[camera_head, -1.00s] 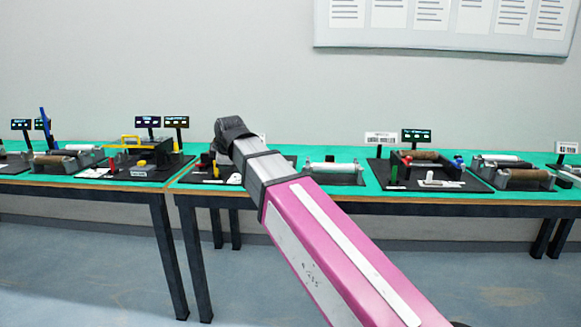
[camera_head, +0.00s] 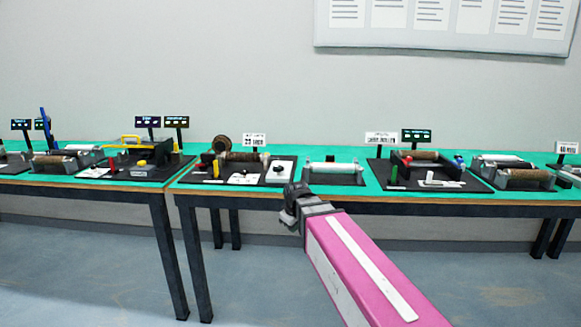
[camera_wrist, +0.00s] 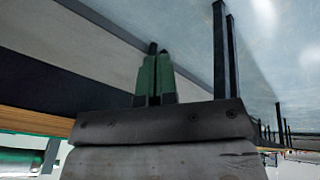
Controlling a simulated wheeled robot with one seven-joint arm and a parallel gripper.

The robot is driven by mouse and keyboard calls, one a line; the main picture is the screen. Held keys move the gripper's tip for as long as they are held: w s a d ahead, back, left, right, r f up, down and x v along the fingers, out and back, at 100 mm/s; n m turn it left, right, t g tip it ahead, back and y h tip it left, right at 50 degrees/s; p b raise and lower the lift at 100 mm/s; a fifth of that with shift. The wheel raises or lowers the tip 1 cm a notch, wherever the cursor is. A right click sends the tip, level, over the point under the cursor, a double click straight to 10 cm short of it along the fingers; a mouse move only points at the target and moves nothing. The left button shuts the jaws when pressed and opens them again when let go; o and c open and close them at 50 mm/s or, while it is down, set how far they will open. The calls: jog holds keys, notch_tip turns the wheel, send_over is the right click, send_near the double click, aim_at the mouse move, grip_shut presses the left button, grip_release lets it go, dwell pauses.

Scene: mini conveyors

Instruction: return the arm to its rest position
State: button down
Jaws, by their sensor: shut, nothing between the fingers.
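My arm, with its pink link, reaches up from the lower right in the head view. Its dark end lies low in front of the table's front edge, below the table top. My gripper's fingers are not clear in the head view. In the wrist view my gripper (camera_wrist: 155,80) shows its two green-and-dark fingers close together, with nothing between them. The fingers point toward the floor and the dark table legs, apart from any object.
The floor (camera_head: 95,265) before the tables is clear.

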jog(key=s+d+f+m+g, duration=0.2)
jog(key=s+d+f+m, duration=0.3)
jog(key=d+f, duration=0.3)
jog(key=s+d+f+m+g, duration=0.1)
jog(key=s+d+f+m, duration=0.3)
jog(key=d+f, duration=0.5)
jog(key=s+d, duration=0.1)
jog(key=s, duration=0.1)
jog(key=shift+s+d+f+m+g+h, duration=0.15)
jog(key=shift+s+f+m+g+h, duration=0.1)
jog(key=shift+s+m+g+h, duration=0.15)
